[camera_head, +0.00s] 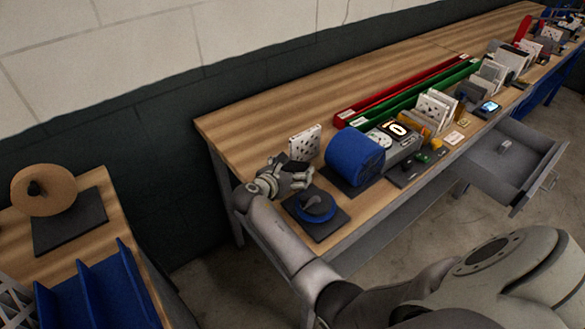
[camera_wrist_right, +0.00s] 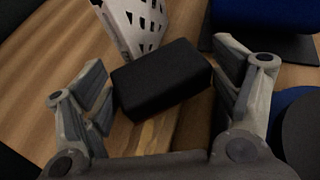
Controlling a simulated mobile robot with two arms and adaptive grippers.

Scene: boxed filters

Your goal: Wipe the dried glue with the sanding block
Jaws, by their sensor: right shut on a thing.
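My right gripper (camera_head: 290,181) is over the left end of the long wooden workbench. It is shut on a black block, which looks like the sanding block (camera_head: 298,167). In the right wrist view the block (camera_wrist_right: 162,80) sits between the two fingers of the gripper (camera_wrist_right: 165,92), slightly tilted. A white perforated panel (camera_head: 305,143) stands upright just behind the block; it also shows past the block in the wrist view (camera_wrist_right: 133,22). I cannot make out the dried glue in either view. My left gripper is not in view.
A blue roll (camera_head: 354,156) stands on a dark mat right of the gripper. A dark pad with a blue disc (camera_head: 316,206) lies in front. Red (camera_head: 400,88) and green (camera_head: 420,91) channels run along the bench. An open drawer (camera_head: 505,160) juts out. The bench's back left is bare.

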